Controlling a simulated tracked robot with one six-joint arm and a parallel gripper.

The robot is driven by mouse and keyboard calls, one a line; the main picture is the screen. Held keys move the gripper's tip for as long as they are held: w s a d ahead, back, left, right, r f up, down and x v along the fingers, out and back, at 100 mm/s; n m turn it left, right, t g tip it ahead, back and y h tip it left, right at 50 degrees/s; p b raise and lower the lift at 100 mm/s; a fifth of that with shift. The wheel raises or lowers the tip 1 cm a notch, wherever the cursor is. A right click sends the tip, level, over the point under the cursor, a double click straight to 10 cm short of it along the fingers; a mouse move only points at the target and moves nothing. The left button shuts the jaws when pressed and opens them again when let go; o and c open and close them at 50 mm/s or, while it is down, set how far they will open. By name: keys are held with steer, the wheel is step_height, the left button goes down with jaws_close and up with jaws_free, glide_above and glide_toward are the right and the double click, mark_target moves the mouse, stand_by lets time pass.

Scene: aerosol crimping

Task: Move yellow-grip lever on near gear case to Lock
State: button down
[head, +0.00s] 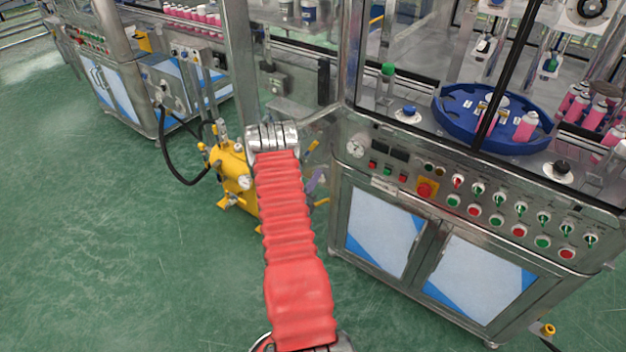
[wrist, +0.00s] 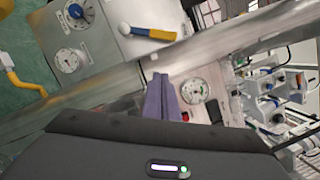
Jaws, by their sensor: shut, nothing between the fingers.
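In the wrist view a short lever with a yellow grip (wrist: 153,33) and a blue end lies against a grey metal box (wrist: 110,45). I cannot tell for sure that this box is the near gear case, and no Lock mark is readable. My gripper's purple fingers (wrist: 162,98) are shut and empty. They are below the lever in the picture, apart from it, in front of a metal edge. In the head view the fingers (head: 317,181) show partly behind my red-sleeved arm. A yellow handle (head: 312,146) is just above them there.
A yellow machine with gauges (head: 232,172) stands left of my arm, partly hidden by it. A steel cabinet with buttons (head: 440,230) is at right. Green floor is clear at left.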

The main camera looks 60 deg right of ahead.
mark_target(312, 149)
steer(key=w+d+r, duration=0.2)
steer(key=w+d, duration=0.1)
steer(key=d, duration=0.4)
steer(key=shift+w+d+r, duration=0.2)
steer(key=shift+w+r, duration=0.2)
steer(key=shift+s+d, duration=0.15)
